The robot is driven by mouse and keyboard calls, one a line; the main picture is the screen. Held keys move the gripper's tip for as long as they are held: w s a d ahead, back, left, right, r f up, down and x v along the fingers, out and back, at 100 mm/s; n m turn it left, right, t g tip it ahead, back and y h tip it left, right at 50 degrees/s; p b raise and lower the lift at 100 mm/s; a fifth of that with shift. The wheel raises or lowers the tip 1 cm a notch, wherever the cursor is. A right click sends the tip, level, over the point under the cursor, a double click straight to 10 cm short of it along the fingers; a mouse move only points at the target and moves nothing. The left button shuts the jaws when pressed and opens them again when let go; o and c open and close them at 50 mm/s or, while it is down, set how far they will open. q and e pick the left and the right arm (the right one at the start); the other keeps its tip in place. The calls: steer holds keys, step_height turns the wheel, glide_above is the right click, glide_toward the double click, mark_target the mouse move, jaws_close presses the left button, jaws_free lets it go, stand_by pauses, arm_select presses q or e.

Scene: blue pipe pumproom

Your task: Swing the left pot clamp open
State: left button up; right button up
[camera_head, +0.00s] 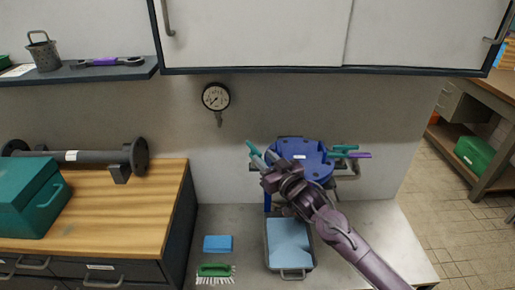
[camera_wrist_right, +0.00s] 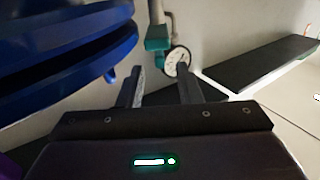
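The blue pot (camera_head: 300,158) stands against the wall at the back of the grey counter. The left clamp (camera_head: 253,149), with a teal handle, sticks out at its upper left. My right gripper (camera_head: 265,163) is at the pot's left side, close to this clamp, and hides part of it. In the wrist view the blue pot (camera_wrist_right: 60,50) fills the upper left. The teal end of the left clamp (camera_wrist_right: 157,38) shows beyond my right gripper (camera_wrist_right: 160,80), whose two fingers are apart with nothing seen between them. My left gripper is not in view.
A grey tray (camera_head: 289,263) stands below the pot. A blue sponge (camera_head: 217,243) and a green brush (camera_head: 215,271) lie to its left. A gauge (camera_head: 216,97) is on the wall. Other teal (camera_head: 343,149) and purple (camera_head: 359,155) handles stick out at the pot's right.

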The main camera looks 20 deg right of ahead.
mark_target(261, 154)
steer(key=shift+p+x, duration=0.3)
steer(key=shift+x, duration=2.05)
jaws_close()
